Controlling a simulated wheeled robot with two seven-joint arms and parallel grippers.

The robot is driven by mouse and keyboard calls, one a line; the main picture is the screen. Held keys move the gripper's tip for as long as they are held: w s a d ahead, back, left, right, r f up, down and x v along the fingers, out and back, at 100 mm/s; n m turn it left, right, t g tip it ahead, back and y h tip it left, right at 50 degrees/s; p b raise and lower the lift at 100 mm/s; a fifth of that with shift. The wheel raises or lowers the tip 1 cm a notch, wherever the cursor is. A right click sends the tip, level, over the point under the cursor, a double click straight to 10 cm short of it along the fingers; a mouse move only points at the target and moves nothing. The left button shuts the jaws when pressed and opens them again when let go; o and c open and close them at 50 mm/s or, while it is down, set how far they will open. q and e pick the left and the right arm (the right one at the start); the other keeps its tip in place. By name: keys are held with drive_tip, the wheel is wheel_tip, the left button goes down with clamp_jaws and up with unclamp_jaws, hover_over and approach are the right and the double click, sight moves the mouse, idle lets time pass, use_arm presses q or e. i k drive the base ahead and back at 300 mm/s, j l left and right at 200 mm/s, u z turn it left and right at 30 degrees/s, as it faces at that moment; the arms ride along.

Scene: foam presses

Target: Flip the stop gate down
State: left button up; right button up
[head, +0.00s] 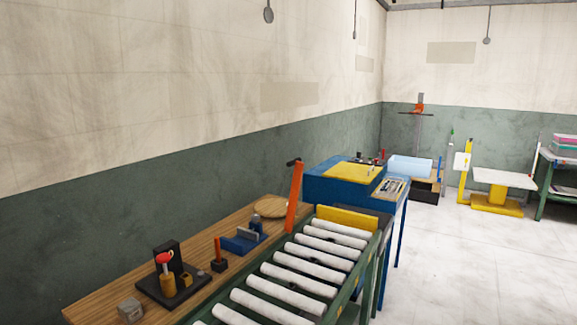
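A yellow plate (347,219), which looks like the stop gate, stands up across the far end of the roller conveyor (296,273). An orange lever (294,197) with a black grip at its top rises beside the conveyor, just left of the yellow plate, leaning slightly. I cannot tell how the lever joins the plate. Neither of my grippers shows in the head view.
A wooden bench (112,297) left of the conveyor holds a black fixture with a red knob (164,259), a blue vise (242,241) and a round board (270,207). A blue machine (337,187) stands beyond the conveyor. The floor (470,265) at right is clear.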

sight(298, 171)
drive_tip(key=l+u, duration=0.1)
drive_tip(key=u, duration=0.3)
drive_tip(key=l+u, duration=0.1)
drive_tip(key=u, duration=0.3)
drive_tip(key=i+l+u, duration=0.1)
drive_tip(key=u, duration=0.25)
drive_tip(key=l+u, duration=0.2)
drive_tip(key=u, duration=0.2)
drive_tip(key=k+l+u, duration=0.2)
drive_tip(key=l, duration=0.3)
drive_tip(key=l+u, duration=0.25)
drive_tip(key=l, duration=0.3)
drive_tip(key=k+l+u, duration=0.2)
drive_tip(key=l, duration=0.25)
drive_tip(key=k+l+u, duration=0.2)
drive_tip(key=l, duration=0.25)
drive_tip(key=k+l+u, duration=0.2)
drive_tip(key=l, duration=0.2)
drive_tip(key=k+l+u, duration=0.25)
drive_tip(key=k+l, duration=0.95)
drive_tip(key=l, duration=0.3)
